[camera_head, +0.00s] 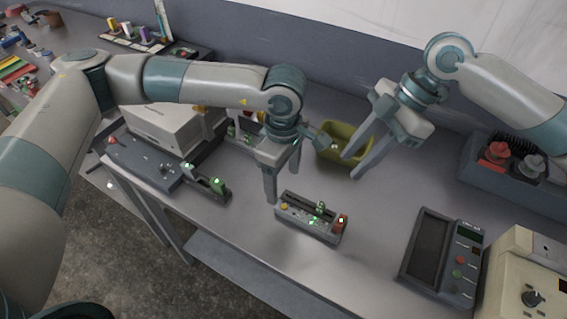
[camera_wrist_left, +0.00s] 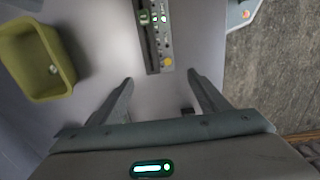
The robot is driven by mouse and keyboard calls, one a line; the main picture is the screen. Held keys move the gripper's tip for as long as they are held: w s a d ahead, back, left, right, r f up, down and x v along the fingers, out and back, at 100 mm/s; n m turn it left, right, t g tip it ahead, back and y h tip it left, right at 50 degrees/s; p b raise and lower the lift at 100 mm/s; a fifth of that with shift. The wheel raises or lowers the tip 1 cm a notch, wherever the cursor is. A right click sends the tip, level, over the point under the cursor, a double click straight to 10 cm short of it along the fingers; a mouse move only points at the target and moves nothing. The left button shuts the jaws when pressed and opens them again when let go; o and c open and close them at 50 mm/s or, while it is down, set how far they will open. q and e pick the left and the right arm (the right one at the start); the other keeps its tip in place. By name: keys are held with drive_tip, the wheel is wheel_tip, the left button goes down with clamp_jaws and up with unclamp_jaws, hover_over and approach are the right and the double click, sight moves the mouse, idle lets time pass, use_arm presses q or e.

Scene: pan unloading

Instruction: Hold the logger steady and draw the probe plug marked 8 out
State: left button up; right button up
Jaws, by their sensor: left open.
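A slim grey logger (camera_head: 297,222) lies on the bench, with green plugs (camera_head: 320,209), a yellow button at its left end and a red-orange part at its right end. Its plug markings are too small to read. My left gripper (camera_head: 283,188) is open and empty, pointing down above the bench beside the yellow-button end. In the left wrist view the logger (camera_wrist_left: 150,45) extends away ahead of the open fingertips (camera_wrist_left: 160,79), apart from them. My right gripper (camera_head: 352,167) is open and empty, behind and right of the logger, near the bin.
A yellow-green bin (camera_head: 332,157) stands behind the logger and shows in the left wrist view (camera_wrist_left: 55,70). A dark meter panel (camera_head: 428,250) is to the right, a beige box (camera_head: 520,275) beyond it. A low device (camera_head: 208,186) lies left. Bare bench lies around the logger.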

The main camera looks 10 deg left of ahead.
sight(284, 200)
use_arm(q)
wheel_tip(284, 200, down, 8)
drive_tip(key=shift+r, duration=0.15)
idle(0.4)
drive_tip(key=c, duration=1.4)
use_arm(e)
drive_tip(key=shift+o, duration=0.7)
drive_tip(key=shift+s+a+f+m+t+h, duration=0.15)
drive_tip(key=shift+s+f+m+t, duration=0.7)
drive_tip(key=shift+s+m, duration=0.15)
drive_tip(key=shift+s+a+f+m+t+h, duration=0.15)
drive_tip(key=shift+s+f+m+t, duration=0.7)
drive_tip(key=shift+m, duration=0.25)
drive_tip(key=shift+x, duration=6)
